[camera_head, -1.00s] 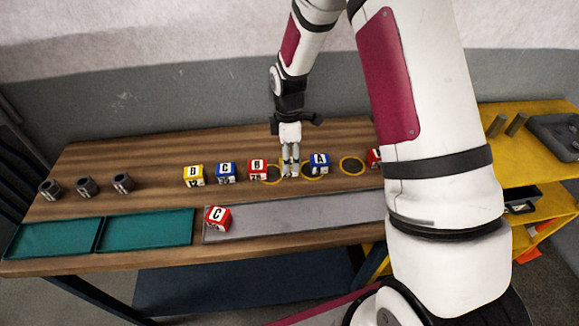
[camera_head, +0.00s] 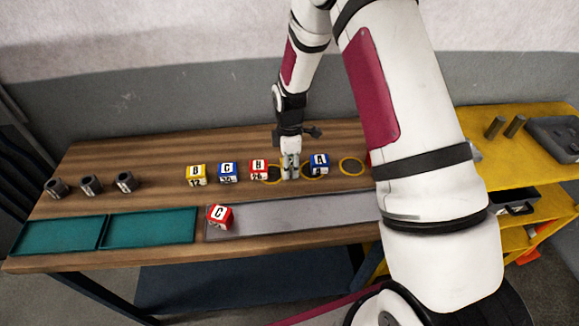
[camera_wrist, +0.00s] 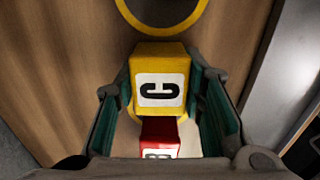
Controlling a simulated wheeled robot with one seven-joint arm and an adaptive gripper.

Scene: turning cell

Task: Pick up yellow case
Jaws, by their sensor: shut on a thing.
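A yellow case (camera_wrist: 160,85) with a white label and a black C sits between the two fingers of my gripper (camera_wrist: 163,100) in the wrist view. The fingers are shut on it from both sides. In the head view my gripper (camera_head: 290,170) points down at the table among the row of cases, and its fingers hide the held case. Another yellow case (camera_head: 196,175), marked B, stands at the left end of the row, apart from my gripper.
On the wooden table (camera_head: 150,160), a red case (camera_head: 259,169) stands just left of my gripper and a blue case (camera_head: 319,164) just right. A red C case (camera_head: 219,217) lies on the grey tray (camera_head: 300,214). Green trays (camera_head: 150,226) and dark cylinders (camera_head: 91,184) are at left.

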